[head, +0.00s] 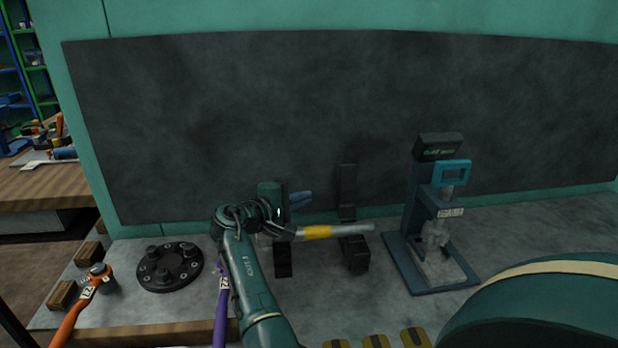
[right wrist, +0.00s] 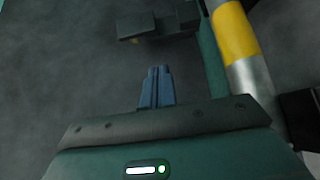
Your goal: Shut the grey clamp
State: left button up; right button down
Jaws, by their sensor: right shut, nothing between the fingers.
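The dark grey clamp (head: 347,190) stands on the bench with its upper arm upright, so it looks open. Its base block (head: 355,255) is under the right part of a silver rod (head: 350,230) with a yellow band. My right gripper (head: 301,199) is left of the upright arm, apart from it, with its blue fingers shut and empty. In the right wrist view the fingers (right wrist: 157,87) point towards a dark piece (right wrist: 157,25), likely the clamp's arm, with a gap between. The rod (right wrist: 240,55) runs to their right. My left gripper is not in view.
A second dark support (head: 283,262) stands under the rod's left part. A blue press-like stand (head: 408,215) is to the right. A black round flange (head: 169,267), an orange-handled tool (head: 78,312) and a purple-handled tool (head: 220,315) are to the left. A dark panel (head: 240,110) rises behind.

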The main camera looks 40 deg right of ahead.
aim_at(345, 189)
jog(key=p+x, duration=0.1)
jog(key=x, duration=0.9)
jog(key=shift+r, duration=0.1)
jog(key=shift+s, duration=0.1)
